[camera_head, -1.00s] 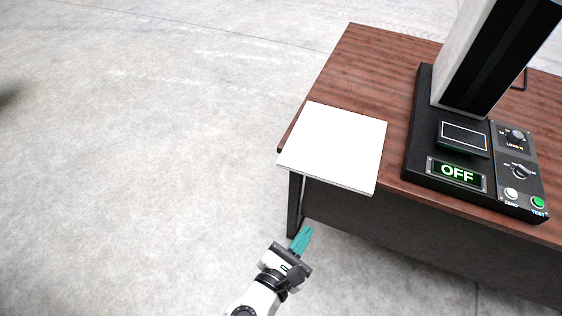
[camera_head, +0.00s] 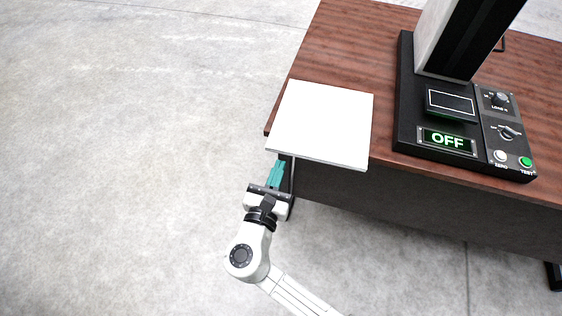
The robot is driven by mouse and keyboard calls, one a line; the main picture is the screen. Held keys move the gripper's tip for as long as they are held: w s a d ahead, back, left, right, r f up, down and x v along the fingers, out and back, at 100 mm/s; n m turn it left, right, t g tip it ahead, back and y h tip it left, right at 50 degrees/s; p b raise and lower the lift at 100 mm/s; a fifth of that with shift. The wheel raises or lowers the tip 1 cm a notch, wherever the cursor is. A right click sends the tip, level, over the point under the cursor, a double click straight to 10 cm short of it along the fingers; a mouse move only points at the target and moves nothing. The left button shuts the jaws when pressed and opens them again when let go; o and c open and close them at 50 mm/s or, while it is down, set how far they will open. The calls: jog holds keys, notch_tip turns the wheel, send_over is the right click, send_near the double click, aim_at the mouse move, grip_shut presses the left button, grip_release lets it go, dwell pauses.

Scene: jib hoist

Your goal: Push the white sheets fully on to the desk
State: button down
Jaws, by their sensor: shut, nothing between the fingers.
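The white sheets (camera_head: 322,122) lie as one flat, neat stack on the front left corner of the wooden desk (camera_head: 350,45). Their front edge sticks out past the desk's front edge, over the floor. My gripper (camera_head: 277,172) has teal fingers, shut and empty. It is just in front of the stack's front left corner, with the fingertips close to the overhanging edge. I cannot tell whether they touch it or are lower than it.
A black machine (camera_head: 450,120) with a tall column, an OFF display (camera_head: 447,141), knobs and buttons stands on the desk, right of the sheets. A strip of bare desk lies between them. Open concrete floor (camera_head: 120,180) spreads to the left.

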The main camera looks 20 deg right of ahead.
aim_at(285, 153)
jog(key=shift+x, duration=1.2)
jog(key=x, duration=0.5)
jog(key=shift+w+d, duration=0.25)
